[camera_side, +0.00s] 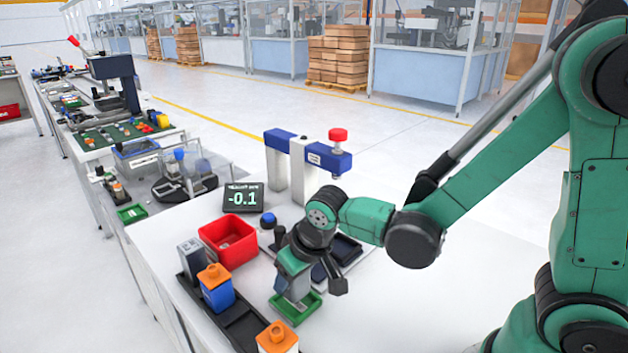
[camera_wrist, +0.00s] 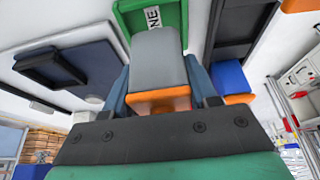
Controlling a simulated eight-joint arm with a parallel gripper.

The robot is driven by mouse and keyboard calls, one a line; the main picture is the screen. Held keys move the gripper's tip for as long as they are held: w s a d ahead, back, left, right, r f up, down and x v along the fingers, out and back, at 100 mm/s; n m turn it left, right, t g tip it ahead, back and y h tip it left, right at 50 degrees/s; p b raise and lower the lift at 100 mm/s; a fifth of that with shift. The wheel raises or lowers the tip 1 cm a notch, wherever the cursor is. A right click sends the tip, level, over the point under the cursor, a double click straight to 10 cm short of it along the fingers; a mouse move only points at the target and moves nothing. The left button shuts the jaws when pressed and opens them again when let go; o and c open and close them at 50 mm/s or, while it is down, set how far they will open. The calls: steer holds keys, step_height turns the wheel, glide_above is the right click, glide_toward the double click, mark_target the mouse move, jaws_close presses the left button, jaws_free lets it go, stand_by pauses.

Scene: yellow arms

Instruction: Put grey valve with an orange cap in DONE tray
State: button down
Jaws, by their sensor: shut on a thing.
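My gripper (camera_wrist: 159,88) is shut on the grey valve with an orange cap. In the wrist view the grey body (camera_wrist: 158,55) points away from me, and the orange cap (camera_wrist: 160,104) sits between the fingers. The green DONE tray (camera_wrist: 122,14) shows just beyond the valve, with part of its label visible. In the side view my gripper (camera_side: 293,276) is over the green tray (camera_side: 279,310), with the grey valve low at the tray. I cannot tell whether the valve touches the tray floor.
A black rack (camera_side: 232,322) beside the tray holds a blue valve with an orange cap (camera_side: 216,285), a grey block (camera_side: 191,258) and another orange-capped part (camera_side: 277,338). A red bin (camera_side: 228,240), a display (camera_side: 243,198) and a blue-and-white press (camera_side: 307,160) stand behind.

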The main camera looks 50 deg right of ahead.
steer(key=shift+f, duration=1.15)
steer(key=shift+f, duration=0.1)
steer(key=shift+c, duration=1.2)
jaws_free()
steer(key=v, duration=1.2)
steer(key=shift+s+d+r+t, duration=0.15)
steer(key=shift+d+t, duration=0.3)
steer(key=shift+d, duration=0.5)
steer(key=shift+s+d+r+t, duration=0.1)
steer(key=shift+d+t, duration=0.3)
steer(key=shift+d, duration=0.6)
steer(key=shift+s+d+r+t, duration=0.15)
steer(key=shift+d+t, duration=0.3)
steer(key=shift+d, duration=0.5)
